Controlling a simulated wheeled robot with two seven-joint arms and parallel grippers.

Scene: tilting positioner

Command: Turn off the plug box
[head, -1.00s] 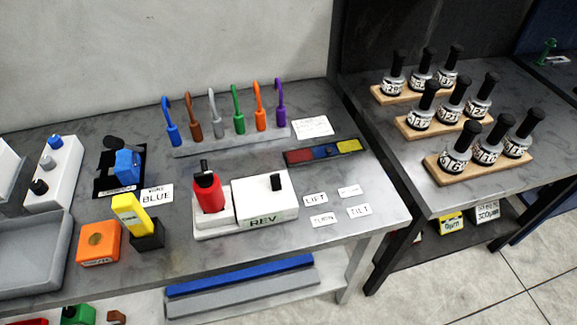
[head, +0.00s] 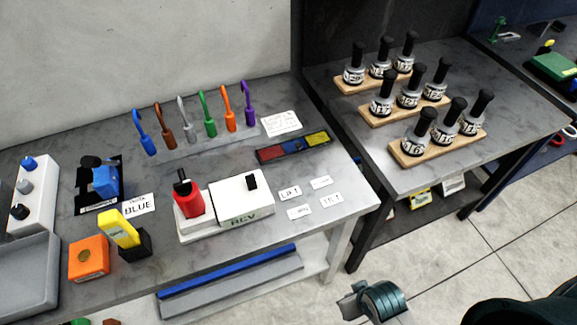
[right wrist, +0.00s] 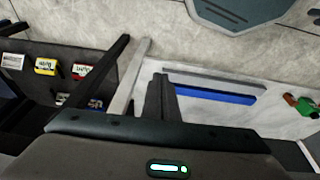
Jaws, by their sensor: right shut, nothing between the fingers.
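No object in view carries a readable plug box label, so I cannot tell for sure which one it is. A white box (head: 240,197) marked REV has a black switch (head: 251,181) on top. A red plug-like piece (head: 187,200) with a black top stands in its left part. A black base holds a blue block (head: 105,181), beside a card reading BLUE (head: 139,205). My right gripper (right wrist: 163,92) is shut and empty in the right wrist view, over the floor and lower shelf, apart from these objects. Part of my right arm shows low in the head view. My left gripper is out of view.
A yellow piece leans in a black holder (head: 135,243) beside an orange block (head: 89,258). Coloured hooks stand on a rack (head: 205,137). Small label cards (head: 300,212) lie right of the white box. Black-capped bottles stand on the right table (head: 400,180). Floor between tables is clear.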

